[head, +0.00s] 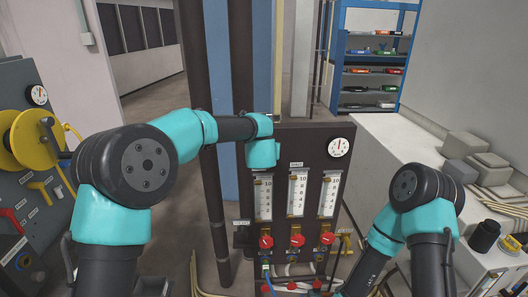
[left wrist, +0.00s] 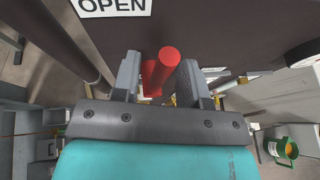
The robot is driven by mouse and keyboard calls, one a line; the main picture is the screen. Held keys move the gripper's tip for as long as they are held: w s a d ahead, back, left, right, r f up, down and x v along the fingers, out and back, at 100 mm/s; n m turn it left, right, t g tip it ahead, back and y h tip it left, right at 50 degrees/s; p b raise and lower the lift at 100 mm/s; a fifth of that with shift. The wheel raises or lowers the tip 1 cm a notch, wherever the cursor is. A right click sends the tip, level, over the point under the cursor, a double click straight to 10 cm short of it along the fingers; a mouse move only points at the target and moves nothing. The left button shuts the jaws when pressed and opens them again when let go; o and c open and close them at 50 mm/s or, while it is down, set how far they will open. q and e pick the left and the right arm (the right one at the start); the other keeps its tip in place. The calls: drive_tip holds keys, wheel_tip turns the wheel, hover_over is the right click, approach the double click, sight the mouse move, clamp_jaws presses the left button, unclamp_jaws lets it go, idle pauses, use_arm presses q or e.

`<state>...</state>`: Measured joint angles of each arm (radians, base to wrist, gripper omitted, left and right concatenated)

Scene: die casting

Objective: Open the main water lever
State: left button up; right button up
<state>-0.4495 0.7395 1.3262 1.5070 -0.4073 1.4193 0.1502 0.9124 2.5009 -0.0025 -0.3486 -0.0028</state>
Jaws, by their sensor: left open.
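A red lever (left wrist: 160,73) shows in the left wrist view, on a dark panel (left wrist: 215,30) with a white sign (left wrist: 112,6) reading OPEN. My left gripper (left wrist: 157,78) is open, with one grey finger on each side of the lever. The lever lies between the fingers; I cannot tell whether either touches it. In the head view my left arm reaches to the upper left of a dark flowmeter panel (head: 281,203), and its fingers and the lever are hidden. My right arm is at the right; its gripper is not visible.
The flowmeter panel carries gauges and red knobs (head: 296,240) low down. A grey control panel (head: 30,190) with a yellow wheel stands at far left. Dark and blue columns (head: 247,60) stand behind my left arm. A pale bench (head: 400,150) stands at right.

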use_arm(q)
drive_tip(key=v, duration=1.6)
drive_tip(key=shift+s, duration=0.4)
drive_tip(key=shift+a+r, duration=0.1)
drive_tip(key=s+a+f+m+g, duration=0.15)
drive_tip(key=a+f+m, duration=0.4)
drive_tip(key=f, duration=0.55)
drive_tip(key=s+a+f+m+g, duration=0.15)
drive_tip(key=a+f+m, duration=0.4)
drive_tip(key=f, duration=0.55)
drive_tip(key=s+a+f+m+g, duration=0.15)
drive_tip(key=a+f+m, duration=0.4)
drive_tip(key=f, duration=0.55)
drive_tip(key=s+a+f+m+g+h, duration=0.1)
drive_tip(key=s+a+f+m+g, duration=0.2)
drive_tip(key=s+f+m, duration=0.4)
drive_tip(key=s+a+f+m+g, duration=0.4)
drive_tip(key=s+f+m, duration=0.4)
drive_tip(key=s+f, duration=0.3)
drive_tip(key=s+g, duration=0.1)
drive_tip(key=s, duration=0.3)
drive_tip(key=shift+a+f+h, duration=0.25)
drive_tip(key=shift+f+h, duration=0.05)
drive_tip(key=shift+h, duration=0.1)
drive_tip(key=shift+o, duration=0.2)
drive_tip(key=shift+s+m, duration=0.15)
drive_tip(key=shift+m, duration=0.1)
